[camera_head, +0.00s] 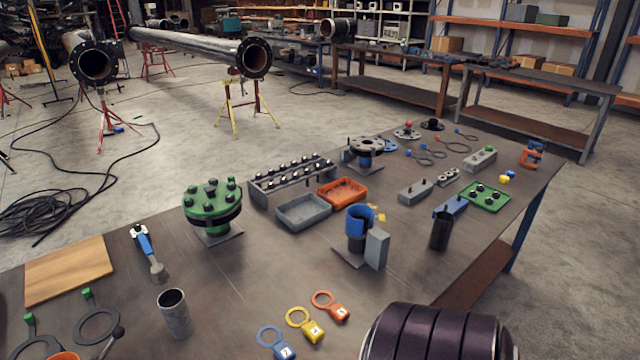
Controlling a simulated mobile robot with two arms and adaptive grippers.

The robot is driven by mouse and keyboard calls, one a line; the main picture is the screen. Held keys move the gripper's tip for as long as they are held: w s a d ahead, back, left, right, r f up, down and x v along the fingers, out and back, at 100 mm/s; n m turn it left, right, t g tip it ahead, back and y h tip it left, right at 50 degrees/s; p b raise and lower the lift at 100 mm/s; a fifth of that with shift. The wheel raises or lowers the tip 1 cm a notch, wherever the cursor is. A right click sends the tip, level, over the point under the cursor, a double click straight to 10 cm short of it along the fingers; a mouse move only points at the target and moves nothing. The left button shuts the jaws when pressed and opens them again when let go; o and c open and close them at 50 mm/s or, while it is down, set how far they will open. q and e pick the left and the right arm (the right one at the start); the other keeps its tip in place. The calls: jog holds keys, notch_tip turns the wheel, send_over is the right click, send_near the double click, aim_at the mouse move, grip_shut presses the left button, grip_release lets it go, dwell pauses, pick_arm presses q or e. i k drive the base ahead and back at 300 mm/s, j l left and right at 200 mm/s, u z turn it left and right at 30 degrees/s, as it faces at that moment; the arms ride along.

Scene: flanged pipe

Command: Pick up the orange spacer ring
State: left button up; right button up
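The orange spacer ring (331,306) lies flat near the front of the table. It is a thin ring with a small handle block that carries a white label. A yellow ring (309,327) and a blue ring (281,349) of the same shape lie in a row to its left and nearer the front. The orange ring lies apart from the yellow one, with bare table around it.
A grey cylinder (175,314) stands left of the rings. A blue cup on a stand (357,222) with a grey block (377,250) is behind them. A green flanged fitting (212,205), a grey tray (303,212) and an orange tray (342,192) stand farther back.

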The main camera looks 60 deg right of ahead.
aim_at(338, 311)
jog(key=z, duration=0.4)
jog(key=i+z, duration=0.1)
jog(key=z, duration=0.3)
jog(key=j+z, duration=0.1)
jog(key=z, duration=0.35)
jog(key=i+j+z, duration=0.1)
jog(key=z, duration=0.3)
